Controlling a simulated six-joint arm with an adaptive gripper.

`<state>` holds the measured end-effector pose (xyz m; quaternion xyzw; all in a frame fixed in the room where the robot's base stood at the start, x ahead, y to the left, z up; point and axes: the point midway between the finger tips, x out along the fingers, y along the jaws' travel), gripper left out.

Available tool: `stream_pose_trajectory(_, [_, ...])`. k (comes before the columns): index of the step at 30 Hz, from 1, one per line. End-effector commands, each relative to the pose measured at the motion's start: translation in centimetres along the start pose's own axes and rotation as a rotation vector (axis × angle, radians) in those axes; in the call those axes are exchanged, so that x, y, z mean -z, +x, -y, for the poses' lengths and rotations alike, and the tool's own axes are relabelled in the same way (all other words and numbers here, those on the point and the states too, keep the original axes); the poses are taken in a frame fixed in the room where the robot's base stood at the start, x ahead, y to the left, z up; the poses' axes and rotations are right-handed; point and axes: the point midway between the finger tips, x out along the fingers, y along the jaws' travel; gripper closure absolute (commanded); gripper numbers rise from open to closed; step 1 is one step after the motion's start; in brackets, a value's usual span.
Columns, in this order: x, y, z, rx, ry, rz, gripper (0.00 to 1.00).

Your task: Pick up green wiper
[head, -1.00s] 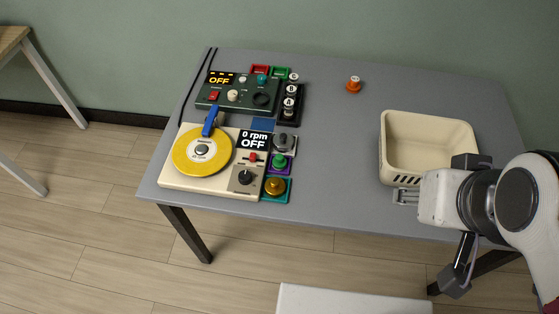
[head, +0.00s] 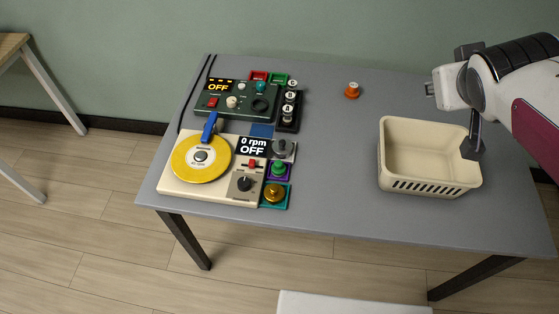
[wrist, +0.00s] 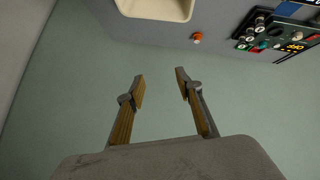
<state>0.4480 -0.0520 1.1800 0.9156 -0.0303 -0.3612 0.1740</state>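No piece is clearly recognisable as a wiper. The green candidate is a small round green knob-like piece (head: 279,166) on a purple tile at the right edge of the cream turntable unit (head: 225,189). A grey knob piece (head: 280,148) is behind it and a gold one (head: 274,191) in front. My gripper (wrist: 162,85) is open in the wrist view, with nothing between its two tan-lined fingers. In the head view it is above the right rear of the table, far right of the green piece; its fingertips are hard to make out there.
A cream basket (head: 428,188) stands at the right of the grey table (head: 330,160). An orange knob (head: 352,91) stands at the back. A dark control box (head: 236,101), a black holder with lettered pieces (head: 289,112), and red and green trays (head: 280,79) are left. The table's middle is clear.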

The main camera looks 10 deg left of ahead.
Motion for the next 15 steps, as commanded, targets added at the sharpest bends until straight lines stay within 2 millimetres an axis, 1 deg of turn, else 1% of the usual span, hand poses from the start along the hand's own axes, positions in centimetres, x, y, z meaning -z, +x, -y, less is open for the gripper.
stream_pose_trajectory(1, [1.0, 1.0, -0.1, -0.003, -0.022, -0.018, 0.64])
stream_pose_trajectory(8, [5.9, 4.8, 0.0, 0.000, -0.131, -0.124, 0.64])
stream_pose_trajectory(11, [7.8, 6.5, 0.5, 0.012, -0.179, -0.170, 0.64])
stream_pose_trajectory(15, [10.1, 8.9, 1.6, 0.041, -0.246, -0.232, 0.64])
